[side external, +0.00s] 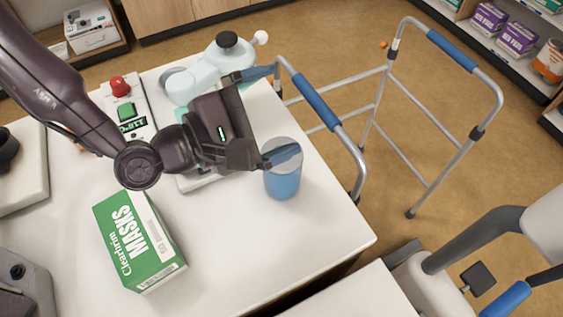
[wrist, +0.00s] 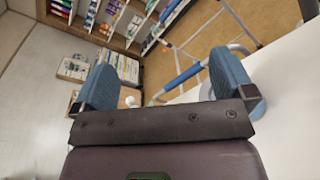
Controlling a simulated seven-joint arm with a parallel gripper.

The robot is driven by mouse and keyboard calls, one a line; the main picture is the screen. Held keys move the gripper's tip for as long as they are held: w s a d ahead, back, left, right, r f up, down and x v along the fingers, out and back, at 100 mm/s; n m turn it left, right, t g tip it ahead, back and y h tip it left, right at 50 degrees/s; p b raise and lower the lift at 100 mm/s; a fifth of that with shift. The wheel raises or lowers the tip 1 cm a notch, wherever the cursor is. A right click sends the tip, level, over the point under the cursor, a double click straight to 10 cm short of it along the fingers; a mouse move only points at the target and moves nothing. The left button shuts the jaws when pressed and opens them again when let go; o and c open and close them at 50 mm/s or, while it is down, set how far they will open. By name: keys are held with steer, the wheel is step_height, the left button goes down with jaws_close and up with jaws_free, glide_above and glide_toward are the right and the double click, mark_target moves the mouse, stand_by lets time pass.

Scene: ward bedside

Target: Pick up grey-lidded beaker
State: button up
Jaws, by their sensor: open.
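The beaker (side external: 284,184) is a blue cup with a grey lid, standing upright on the white table near its right edge. My gripper (side external: 286,110) is open and empty, tilted, with its two blue fingers spread wide and pointing right. The nearer finger overlaps the beaker's lid in the side view; whether it touches cannot be told. The farther finger is beyond it, near the walker frame. In the wrist view, a blue part of the beaker (wrist: 258,104) shows behind the right finger, which hides most of it. The space between the fingers (wrist: 162,64) holds nothing.
A pale blue vessel with a dark cap (side external: 203,80) stands just behind my gripper. A green masks box (side external: 138,240) lies at the front left. A walker (side external: 388,110) stands against the table's right side.

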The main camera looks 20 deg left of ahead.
mark_target(269, 172)
steer(key=f+n+t+y, duration=0.1)
steer(key=n, duration=0.2)
steer(key=f+n+t+y, duration=0.1)
steer(key=n, duration=0.2)
steer(key=s+f+n+t+y, duration=0.1)
steer(key=f+n, duration=0.1)
steer(key=n, duration=0.2)
steer(key=shift+s+d, duration=0.1)
steer(key=shift+d, duration=0.15)
steer(key=n, duration=0.1)
steer(key=f+n+t+y, duration=0.1)
steer(key=shift+s+a+n+y, duration=0.15)
steer(key=shift+a+n+y, duration=0.1)
steer(key=shift+n+y, duration=0.05)
steer(key=shift+f, duration=0.4)
step_height(269, 172, down, 6)
steer(key=shift+r, duration=0.2)
steer(key=shift+w+d+f, duration=0.15)
steer(key=shift+w, duration=0.3)
steer(key=shift+w+d+f, duration=0.15)
steer(key=shift+w, duration=0.3)
steer(key=shift+w+d, duration=0.2)
steer(key=shift+w, duration=0.3)
steer(key=c, duration=0.9)
steer(key=shift+c, duration=1.3)
steer(key=shift+r, duration=0.1)
